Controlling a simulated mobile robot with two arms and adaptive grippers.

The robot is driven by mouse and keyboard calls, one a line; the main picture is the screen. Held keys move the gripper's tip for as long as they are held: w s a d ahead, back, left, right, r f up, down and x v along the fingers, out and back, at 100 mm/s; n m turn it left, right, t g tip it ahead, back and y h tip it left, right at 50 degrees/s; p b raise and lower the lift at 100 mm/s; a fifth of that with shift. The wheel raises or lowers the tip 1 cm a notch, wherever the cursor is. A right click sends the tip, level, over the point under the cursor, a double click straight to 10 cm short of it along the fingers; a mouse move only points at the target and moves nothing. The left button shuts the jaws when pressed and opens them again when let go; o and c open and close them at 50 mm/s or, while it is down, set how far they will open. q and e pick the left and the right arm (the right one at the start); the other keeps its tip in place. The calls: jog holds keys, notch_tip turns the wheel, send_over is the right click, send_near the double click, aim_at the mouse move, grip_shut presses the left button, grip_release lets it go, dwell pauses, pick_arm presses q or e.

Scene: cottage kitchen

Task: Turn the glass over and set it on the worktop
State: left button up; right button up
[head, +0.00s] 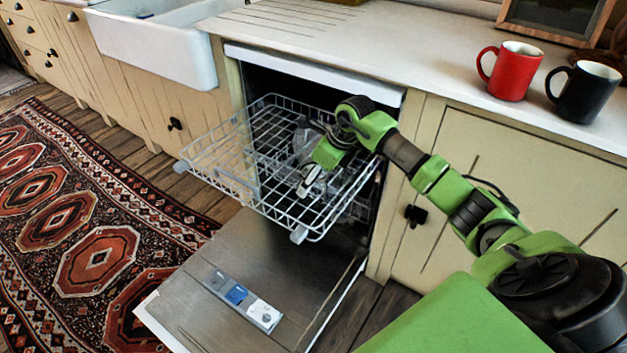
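A clear glass (304,147) appears to stand in the upper wire rack (222,185) of the open dishwasher; its outline is faint and partly hidden by my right gripper. My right gripper (308,183) reaches in from the right and points down over the rack, close beside the glass at its front right. I cannot tell whether its fingers touch the glass or how far apart they are. My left gripper is out of view. The pale worktop (400,45) runs above the dishwasher.
A red mug (511,72) and a black mug (584,93) stand at the worktop's right. The worktop left of them is clear. The dishwasher door (250,285) lies open below the pulled-out rack. A white sink (150,45) is at left.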

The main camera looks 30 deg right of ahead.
jog(key=shift+x, duration=0.8)
jog(key=c, duration=1.4)
jog(key=shift+r, duration=0.1)
jog(key=shift+w, duration=0.1)
